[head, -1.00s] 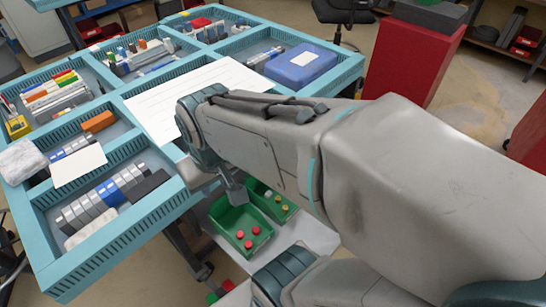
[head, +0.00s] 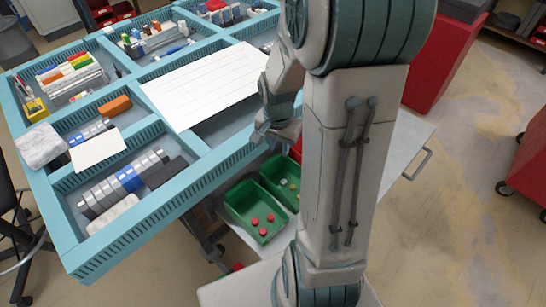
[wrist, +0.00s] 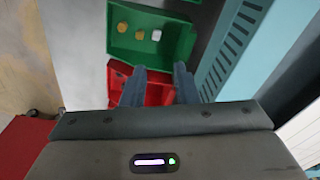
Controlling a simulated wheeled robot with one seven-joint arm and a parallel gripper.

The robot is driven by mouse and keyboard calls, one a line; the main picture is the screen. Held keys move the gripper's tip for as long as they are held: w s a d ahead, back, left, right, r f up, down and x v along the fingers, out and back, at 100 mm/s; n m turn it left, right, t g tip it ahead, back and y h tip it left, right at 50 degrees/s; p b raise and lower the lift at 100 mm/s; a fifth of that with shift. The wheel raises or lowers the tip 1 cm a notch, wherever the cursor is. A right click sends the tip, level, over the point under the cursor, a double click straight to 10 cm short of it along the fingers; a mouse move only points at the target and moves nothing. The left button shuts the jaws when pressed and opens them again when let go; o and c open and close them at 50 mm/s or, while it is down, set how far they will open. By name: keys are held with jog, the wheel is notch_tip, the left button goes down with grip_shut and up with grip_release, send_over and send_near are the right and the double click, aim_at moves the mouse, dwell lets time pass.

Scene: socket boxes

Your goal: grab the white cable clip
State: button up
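The white cable clip (wrist: 156,35) lies in a green bin (wrist: 183,42), to the right of two yellow pieces (wrist: 130,29) in the wrist view. In the head view this appears to be the rear green bin (head: 266,184), where the small pieces are hard to tell apart. My gripper (wrist: 159,80) is open and empty. In the wrist view its fingers are over a red bin (wrist: 118,72), apart from the clip. In the head view my gripper (head: 276,135) is beside the table edge, partly hidden by my arm.
A second green bin (head: 238,213) holds several red pieces. The teal divided table (head: 150,222) stands close beside the bins, with raised slatted walls. A white sheet (head: 205,80) lies across its compartments. Bare floor (head: 455,220) shows at right.

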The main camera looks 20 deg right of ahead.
aim_at(284, 181)
jog(key=d+f+m, duration=0.1)
jog(key=f, duration=0.5)
jog(key=w+d+f+m, duration=0.1)
jog(key=f, duration=0.6)
jog(key=d+f+m+p, duration=0.1)
jog(key=f, duration=0.5)
jog(key=shift+w+f+g+y, duration=0.15)
jog(key=shift+f+g+y, duration=0.15)
jog(key=shift+f, duration=0.1)
grip_shut()
